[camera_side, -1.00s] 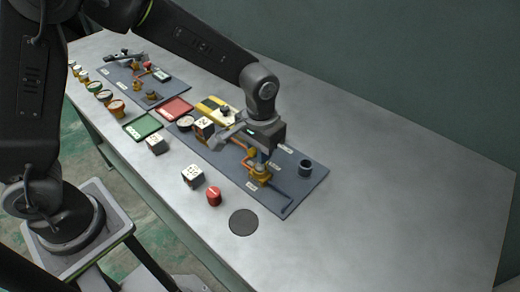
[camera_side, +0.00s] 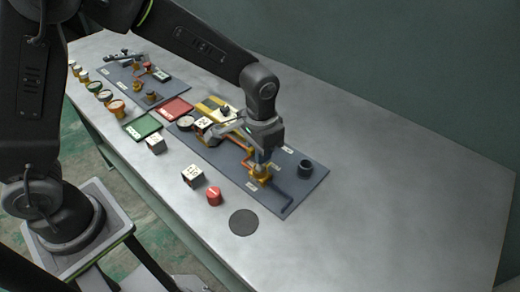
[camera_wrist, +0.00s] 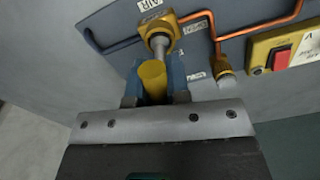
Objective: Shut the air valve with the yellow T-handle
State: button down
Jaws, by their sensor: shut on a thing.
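The air valve (camera_wrist: 160,27) is a brass-yellow body on the grey-blue panel, beside a label reading AIR; it also shows in the side view (camera_side: 260,175). Its yellow T-handle (camera_wrist: 152,77) lies between the two blue fingers of my gripper (camera_wrist: 154,88) in the wrist view. My gripper is shut on the handle, pointing down over the panel's near right part in the side view (camera_side: 262,157). The handle is mostly hidden there by the fingers, and its exact angle is hard to tell.
A copper pipe (camera_wrist: 250,27) and a brass fitting (camera_wrist: 222,68) sit close to the valve. A yellow box with a red switch (camera_wrist: 282,58) is at the right. A black cup (camera_side: 305,168) stands on the panel.

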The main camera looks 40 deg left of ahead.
jog(key=shift+r, duration=0.15)
jog(key=shift+r, duration=2.15)
